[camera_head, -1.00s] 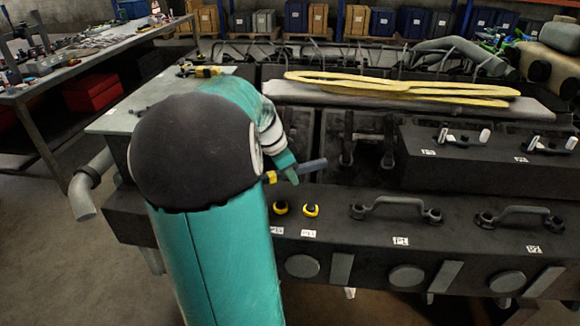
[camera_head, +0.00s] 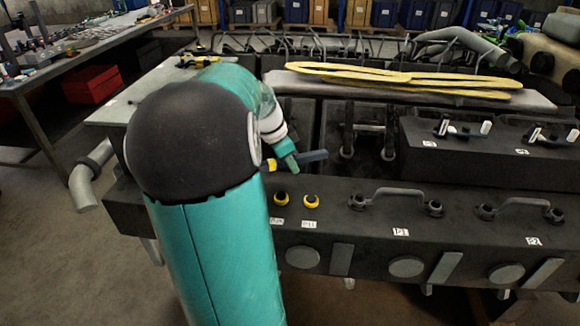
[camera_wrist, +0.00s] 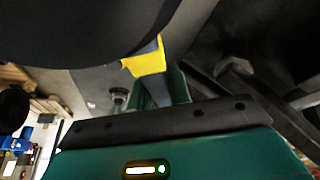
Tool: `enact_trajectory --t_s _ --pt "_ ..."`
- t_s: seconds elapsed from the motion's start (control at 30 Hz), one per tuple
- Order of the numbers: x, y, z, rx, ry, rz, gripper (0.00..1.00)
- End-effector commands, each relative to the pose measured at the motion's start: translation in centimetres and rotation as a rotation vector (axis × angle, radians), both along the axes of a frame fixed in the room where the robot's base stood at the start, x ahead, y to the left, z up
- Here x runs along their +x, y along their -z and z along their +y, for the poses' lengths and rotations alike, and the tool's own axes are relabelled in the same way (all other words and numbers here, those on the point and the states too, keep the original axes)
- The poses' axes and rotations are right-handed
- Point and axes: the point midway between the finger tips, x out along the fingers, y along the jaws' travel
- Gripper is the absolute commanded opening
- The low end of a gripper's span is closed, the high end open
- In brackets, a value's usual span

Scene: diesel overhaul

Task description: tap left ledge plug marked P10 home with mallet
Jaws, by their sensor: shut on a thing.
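My gripper (camera_head: 289,162) is shut on the mallet (camera_head: 313,157), whose dark shaft-like part sticks out to the right and whose yellow part shows to the left. The yellow part also shows in the wrist view (camera_wrist: 147,59), by my green fingers (camera_wrist: 160,88). The mallet's head cannot be told clearly. Two yellow-and-black plugs stand on the front ledge, below the gripper in the picture: a left plug (camera_head: 281,198) and a right plug (camera_head: 311,201). The left label (camera_head: 277,221) is too small to read surely; the right one seems to read P11. The mallet appears above and apart from both plugs.
Handled covers (camera_head: 395,193) stand on the ledge (camera_head: 340,205) right of the plugs. A raised dark block (camera_head: 470,165) with fittings lies behind them. Yellow gaskets (camera_head: 400,80) lie at the back. A workbench (camera_head: 90,62) stands at left.

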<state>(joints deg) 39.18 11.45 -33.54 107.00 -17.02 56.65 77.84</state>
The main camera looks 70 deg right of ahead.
Motion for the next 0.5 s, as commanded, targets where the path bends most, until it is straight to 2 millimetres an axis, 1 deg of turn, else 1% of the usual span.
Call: enact_trajectory --t_s 0.17,0.33,0.5 --pt "0.07 -0.11 -0.01 -0.005 -0.002 0.002 0.00" --pt "0.24 -0.68 0.13 -0.043 -0.003 0.037 0.00" --pt "0.15 -0.68 0.08 -0.043 -0.001 0.038 0.00"
